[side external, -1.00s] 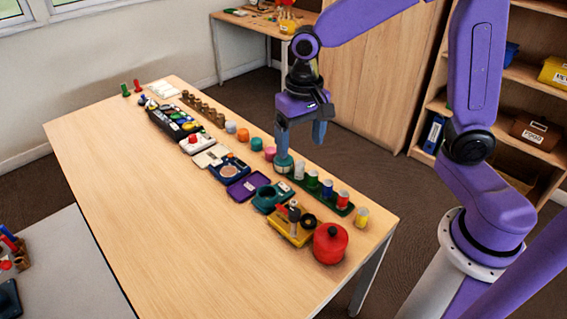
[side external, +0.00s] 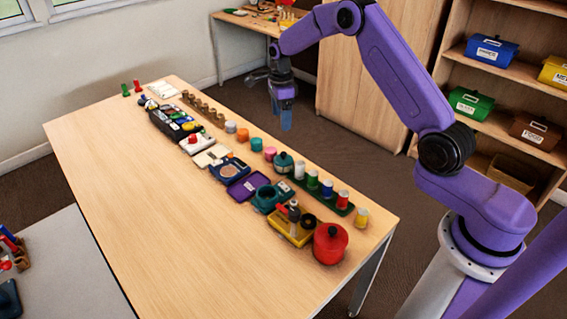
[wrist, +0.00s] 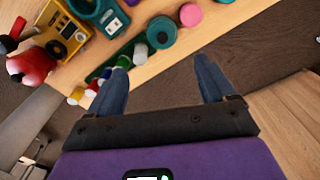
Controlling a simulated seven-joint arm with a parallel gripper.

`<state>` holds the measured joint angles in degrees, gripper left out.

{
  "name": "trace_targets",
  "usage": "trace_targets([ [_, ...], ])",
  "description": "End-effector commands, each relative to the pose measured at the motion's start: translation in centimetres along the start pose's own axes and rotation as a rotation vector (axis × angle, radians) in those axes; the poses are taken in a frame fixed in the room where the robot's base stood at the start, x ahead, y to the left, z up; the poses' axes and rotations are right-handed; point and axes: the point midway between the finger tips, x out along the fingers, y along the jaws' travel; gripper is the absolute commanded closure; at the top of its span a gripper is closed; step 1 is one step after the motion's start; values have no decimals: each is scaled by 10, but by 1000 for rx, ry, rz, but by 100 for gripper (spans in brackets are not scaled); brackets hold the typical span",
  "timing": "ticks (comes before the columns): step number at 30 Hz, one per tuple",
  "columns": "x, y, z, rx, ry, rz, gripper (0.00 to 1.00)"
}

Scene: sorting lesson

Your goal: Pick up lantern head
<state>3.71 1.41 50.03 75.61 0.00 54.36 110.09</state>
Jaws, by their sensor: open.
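I cannot tell for sure which piece is the lantern head; a round teal piece with a darker top (side external: 284,162) fits best. My gripper (side external: 286,122) is open and empty, raised off past the table's right edge in the side view. Its two blue fingers (wrist: 160,68) are spread wide in the wrist view, with floor showing between them.
A teal open-topped box (side external: 268,198) and a yellow device (side external: 290,226) stand beside a red pot (side external: 330,245). A pink cylinder (side external: 269,153) is close to the teal piece. The table's left half (side external: 150,210) is clear. A shelf (side external: 510,75) stands behind my arm.

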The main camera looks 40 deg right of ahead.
Motion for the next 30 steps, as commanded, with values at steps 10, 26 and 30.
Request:
trace_targets([
  [10,36,-6,-8,68,2,5,17],
  [26,123,-6,-8,65,1,2,17],
  [30,129,-6,-8,65,0,0,17],
])
